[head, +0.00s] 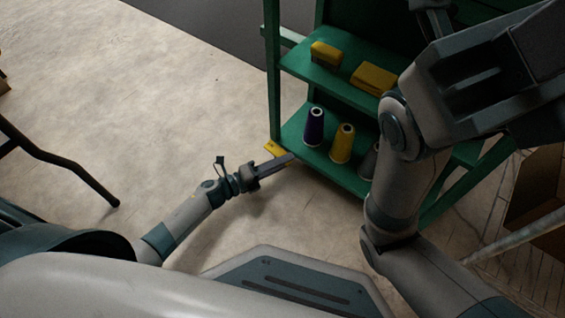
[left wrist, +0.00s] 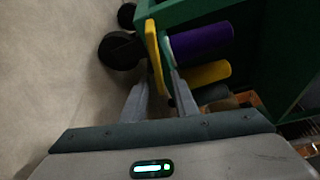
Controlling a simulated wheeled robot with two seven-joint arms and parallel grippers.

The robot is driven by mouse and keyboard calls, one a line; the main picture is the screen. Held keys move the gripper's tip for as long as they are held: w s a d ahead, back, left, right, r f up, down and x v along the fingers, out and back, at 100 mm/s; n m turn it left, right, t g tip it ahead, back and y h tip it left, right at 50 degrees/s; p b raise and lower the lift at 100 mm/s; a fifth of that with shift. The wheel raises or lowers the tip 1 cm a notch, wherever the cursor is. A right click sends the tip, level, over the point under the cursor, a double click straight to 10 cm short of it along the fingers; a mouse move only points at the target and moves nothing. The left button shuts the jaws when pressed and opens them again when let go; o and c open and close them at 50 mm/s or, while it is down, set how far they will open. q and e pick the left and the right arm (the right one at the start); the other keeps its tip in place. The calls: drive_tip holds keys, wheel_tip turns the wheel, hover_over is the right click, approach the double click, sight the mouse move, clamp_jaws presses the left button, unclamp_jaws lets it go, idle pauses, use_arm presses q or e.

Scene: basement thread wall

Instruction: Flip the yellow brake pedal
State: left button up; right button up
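The yellow brake pedal (head: 273,148) is a small flat plate low at the front left corner of the green thread rack (head: 320,162). In the left wrist view the pedal (left wrist: 154,52) stands edge-on beside a black caster wheel (left wrist: 119,50). My left gripper (head: 284,163) is low by that corner, its fingertips right at the pedal. In the left wrist view the left gripper (left wrist: 157,92) has its fingers apart, with the pedal's near end between or just beyond the tips. My right arm crosses the right side of the head view; its fingers are not clear there.
Purple (head: 314,126) and yellow (head: 342,143) thread cones stand on the rack's lower shelf, close above the left gripper. Yellow objects (head: 373,79) lie on the upper shelf. A dark metal leg (head: 60,162) stands at left. The floor between is clear.

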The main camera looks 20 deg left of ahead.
use_arm(q)
clamp_jaws()
drive_tip(key=n, duration=0.1)
drive_tip(key=n+t, duration=0.1)
drive_tip(key=n, duration=0.1)
drive_tip(key=shift+r+h, duration=0.35)
drive_tip(key=shift+h, duration=0.05)
drive_tip(key=shift+a+r+n+t+h, duration=0.15)
drive_tip(key=shift+r+n+t+h, duration=0.15)
drive_tip(key=shift+n, duration=0.7)
